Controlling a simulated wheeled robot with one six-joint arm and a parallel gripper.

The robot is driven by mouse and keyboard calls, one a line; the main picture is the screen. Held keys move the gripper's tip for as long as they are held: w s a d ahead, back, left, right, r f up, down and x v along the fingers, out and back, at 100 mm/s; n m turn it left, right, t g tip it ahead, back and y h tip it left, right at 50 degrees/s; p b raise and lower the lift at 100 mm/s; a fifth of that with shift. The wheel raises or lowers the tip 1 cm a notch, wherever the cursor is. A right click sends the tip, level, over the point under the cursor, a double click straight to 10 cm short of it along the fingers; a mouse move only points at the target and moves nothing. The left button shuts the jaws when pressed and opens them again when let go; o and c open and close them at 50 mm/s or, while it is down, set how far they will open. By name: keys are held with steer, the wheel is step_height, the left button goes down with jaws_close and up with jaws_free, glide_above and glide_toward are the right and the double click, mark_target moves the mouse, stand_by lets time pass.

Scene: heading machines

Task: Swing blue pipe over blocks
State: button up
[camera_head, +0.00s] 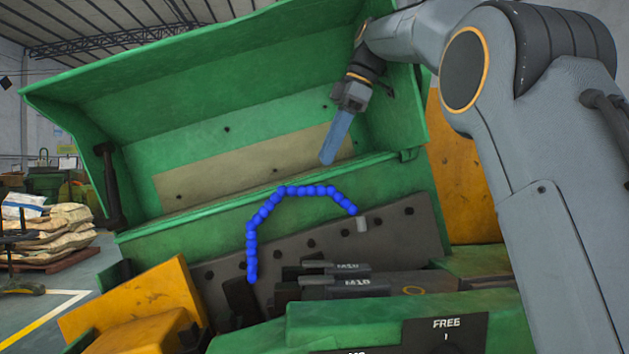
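The blue pipe (262,212) is a bent row of blue beads. It rises from its lower end near the dark blocks, arches over the top and comes down on the right to a small grey end piece (362,224). The grey blocks marked M10 (390,284) lie below and right of the pipe's lower end. My gripper (336,140) points down, above and right of the arch, with a gap between them. A flat blue length extends from its grey wrist. I cannot tell whether this is its fingers together or something held.
A raised green cover (235,75) stands behind, and my arm reaches in front of its right side. A grey plate with holes (410,235) lies behind the blocks. Yellow housings (140,300) are at the lower left. A green housing with a FREE label (445,325) is in front.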

steer(key=shift+x, duration=3.85)
jaws_close()
